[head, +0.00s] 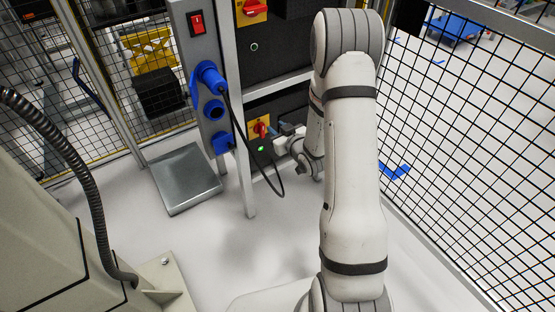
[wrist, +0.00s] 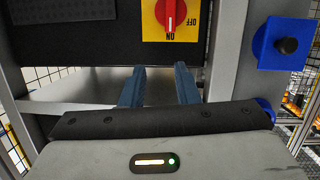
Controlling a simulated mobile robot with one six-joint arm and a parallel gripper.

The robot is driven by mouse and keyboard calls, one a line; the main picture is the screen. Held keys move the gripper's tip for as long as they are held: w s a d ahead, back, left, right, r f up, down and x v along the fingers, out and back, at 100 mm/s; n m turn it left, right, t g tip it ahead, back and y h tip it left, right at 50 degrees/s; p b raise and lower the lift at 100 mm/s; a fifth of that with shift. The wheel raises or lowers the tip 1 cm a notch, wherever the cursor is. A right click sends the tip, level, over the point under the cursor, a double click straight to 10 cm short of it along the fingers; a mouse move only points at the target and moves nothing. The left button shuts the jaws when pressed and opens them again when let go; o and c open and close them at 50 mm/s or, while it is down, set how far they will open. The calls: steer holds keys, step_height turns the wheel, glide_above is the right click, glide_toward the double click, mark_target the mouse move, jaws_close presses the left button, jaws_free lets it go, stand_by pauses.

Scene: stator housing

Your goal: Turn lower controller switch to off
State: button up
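The lower controller (head: 288,104) is a dark box in the metal frame. Its red rotary switch (head: 261,129) sits on a yellow plate. In the wrist view the red switch (wrist: 171,14) is at the top edge, partly cut off, with its white line pointing at the ON mark. The OFF mark is to the side of it. My gripper (wrist: 160,67) is open and empty, its two blue-grey fingers apart and pointing toward the controller, short of the switch.
An upper controller with a red switch (head: 253,7) is above. Blue sockets (head: 214,109) line the post, with a plug and hanging black cable (head: 283,180) near my gripper. A metal box (head: 184,178) stands on the floor at left. Mesh fence (head: 460,150) bounds the right.

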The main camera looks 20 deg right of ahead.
steer(key=t+y+b, duration=0.2)
steer(key=b, duration=0.1)
glide_toward(263, 132)
steer(key=shift+p+x, duration=1.1)
steer(key=shift+x, duration=2.85)
steer(key=shift+f, duration=0.25)
steer(key=shift+w+b, duration=0.15)
steer(key=shift+b, duration=0.3)
steer(key=shift+c, duration=0.5)
